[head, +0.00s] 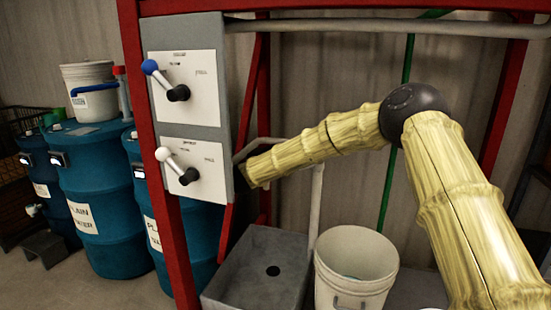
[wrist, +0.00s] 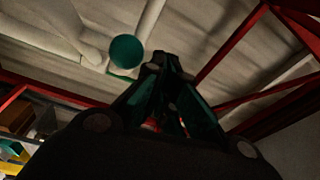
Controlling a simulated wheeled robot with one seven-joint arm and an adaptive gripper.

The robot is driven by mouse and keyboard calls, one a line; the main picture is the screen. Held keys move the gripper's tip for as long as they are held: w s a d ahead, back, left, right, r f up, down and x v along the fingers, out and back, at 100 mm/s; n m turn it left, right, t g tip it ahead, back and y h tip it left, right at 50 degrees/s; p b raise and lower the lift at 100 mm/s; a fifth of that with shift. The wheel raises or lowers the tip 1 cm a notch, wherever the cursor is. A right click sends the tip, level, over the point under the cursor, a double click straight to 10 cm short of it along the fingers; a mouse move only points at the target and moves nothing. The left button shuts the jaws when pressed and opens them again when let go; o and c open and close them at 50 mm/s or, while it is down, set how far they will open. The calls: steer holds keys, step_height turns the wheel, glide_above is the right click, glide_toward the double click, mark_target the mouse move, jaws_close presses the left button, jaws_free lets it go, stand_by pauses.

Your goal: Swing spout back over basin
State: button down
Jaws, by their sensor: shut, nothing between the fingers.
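A thin grey pipe, which looks like the spout (head: 316,205), shows behind my arm in the head view. It bends near the panel, and its pale upright part comes down by the gap between the basin and the bucket. Where it ends is unclear. The grey square basin (head: 225,290) with a dark drain hole stands on the floor below. My gripper (wrist: 160,62) is shut and empty in the wrist view, its dark fingers together.
A white bucket (head: 355,262) stands right of the basin. A grey panel (head: 187,120) on the red frame (head: 130,40) carries a blue-knobbed lever (head: 165,80) and a white-knobbed lever (head: 177,166). Blue drums (head: 95,200) stand left. A green pipe (head: 388,190) runs behind.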

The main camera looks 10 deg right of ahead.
step_height(320, 180, up, 7)
steer(key=shift+a, duration=0.2)
steer(key=shift+s+f, duration=0.1)
steer(key=shift+f, duration=0.05)
